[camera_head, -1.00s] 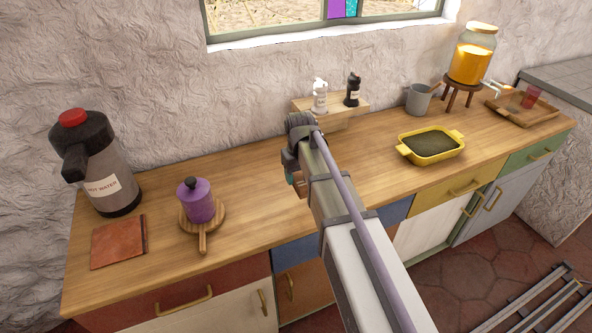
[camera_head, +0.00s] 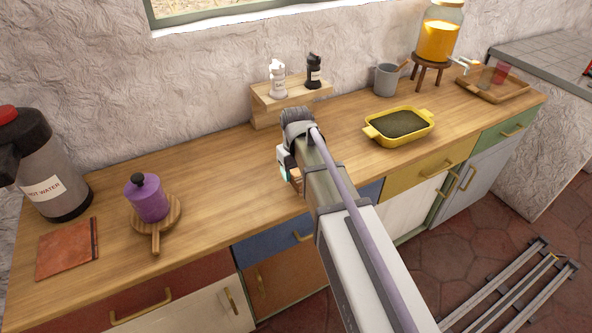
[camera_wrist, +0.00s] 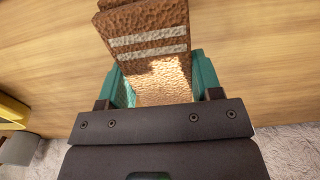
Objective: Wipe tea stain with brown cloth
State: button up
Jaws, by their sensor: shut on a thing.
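My gripper (camera_wrist: 160,88) is shut on a brown cloth (camera_wrist: 148,32) with two pale stripes, seen in the wrist view. The cloth is pinched between the teal fingers and sticks out beyond them, above the wooden counter (camera_wrist: 50,50). I cannot tell whether it touches the wood. In the head view my gripper is mostly hidden behind my arm, over the middle of the counter (camera_head: 215,185). No tea stain can be made out in either view.
On the left stand a hot water flask (camera_head: 55,180), a folded reddish-brown item (camera_head: 68,250) and a purple canister (camera_head: 147,197) on a round board. To the right are a yellow dish (camera_head: 372,130), a grey mug (camera_head: 386,80) and a jar (camera_head: 438,40). A bottle shelf (camera_head: 262,103) stands behind.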

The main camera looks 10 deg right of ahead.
notch_tip(320, 180, down, 4)
jog(key=b, duration=0.3)
jog(key=shift+f, duration=0.1)
jog(key=shift+w+a+r, duration=0.1)
jog(key=shift+w+r, duration=0.2)
jog(key=shift+w, duration=0.25)
jog(key=shift+w+a, duration=0.4)
jog(key=shift+w, duration=1.2)
jog(key=shift+w+a, duration=0.4)
jog(key=shift+w, duration=1.15)
jog(key=shift+w+a, duration=0.4)
jog(key=shift+w, duration=1.2)
jog(key=shift+s+d, duration=0.45)
jog(key=shift+s, duration=1.4)
jog(key=shift+s+d, duration=0.4)
jog(key=shift+s, duration=1.4)
jog(key=shift+s+d, duration=0.45)
jog(key=shift+s, duration=1.4)
notch_tip(320, 180, up, 2)
jog(key=shift+w+r+p, duration=0.1)
jog(key=shift+w+p, duration=0.05)
jog(key=shift+p, duration=1)
notch_tip(320, 180, up, 5)
jog(key=p, duration=0.5)
jog(key=shift+r, duration=0.15)
notch_tip(320, 180, down, 6)
jog(key=b, duration=0.6)
